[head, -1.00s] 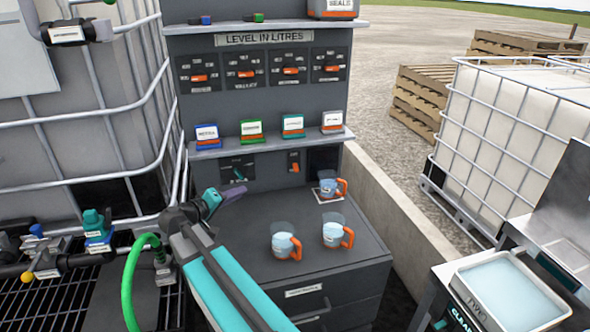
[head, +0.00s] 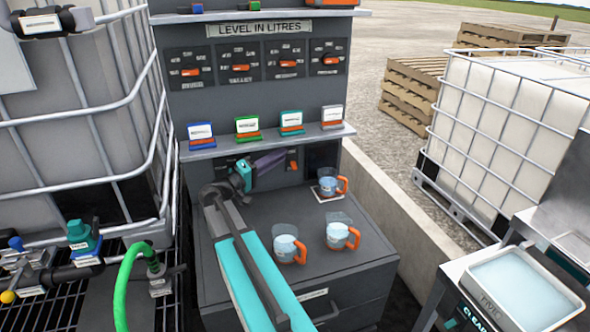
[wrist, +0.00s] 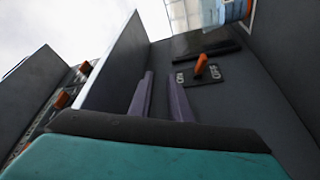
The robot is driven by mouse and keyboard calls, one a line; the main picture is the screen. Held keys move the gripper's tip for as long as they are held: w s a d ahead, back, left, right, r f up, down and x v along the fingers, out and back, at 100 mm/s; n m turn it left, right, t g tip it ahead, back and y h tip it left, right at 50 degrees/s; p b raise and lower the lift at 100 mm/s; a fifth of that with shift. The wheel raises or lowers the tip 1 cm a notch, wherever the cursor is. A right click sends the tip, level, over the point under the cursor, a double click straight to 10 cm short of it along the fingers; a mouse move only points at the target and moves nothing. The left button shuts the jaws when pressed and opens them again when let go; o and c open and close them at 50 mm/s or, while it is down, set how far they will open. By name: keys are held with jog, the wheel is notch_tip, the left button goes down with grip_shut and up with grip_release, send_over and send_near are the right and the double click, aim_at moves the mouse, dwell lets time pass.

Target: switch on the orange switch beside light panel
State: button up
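The orange switch (head: 293,166) is on the back wall under the lower shelf, left of the dark light panel (head: 322,158). In the wrist view the switch (wrist: 201,64) is an orange lever on a black plate with ON and OFF labels. The light panel (wrist: 205,43) looks dark there. I cannot tell which label the lever points to. My gripper (head: 275,160) has purple fingers pointing right, close to the switch in the head view. In the wrist view my gripper (wrist: 162,92) is open and empty, its fingers apart and left of the switch.
The shelf (head: 265,140) with several coloured label blocks hangs just above my gripper. Jugs with orange handles stand on the counter: one (head: 328,183) below the panel, two (head: 290,243) (head: 342,235) nearer the front. Four-dial board (head: 255,62) is higher up.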

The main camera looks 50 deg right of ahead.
jog(key=shift+s+d+f, duration=0.1)
jog(key=shift+f, duration=0.05)
jog(key=p, duration=0.2)
send_near(296, 167)
jog(key=x, duration=0.3)
jog(key=shift+w+f, duration=0.1)
jog(key=shift+w, duration=0.15)
jog(key=shift+p+x, duration=1.2)
jog(key=shift+x, duration=2.5)
jog(key=shift+f, duration=0.2)
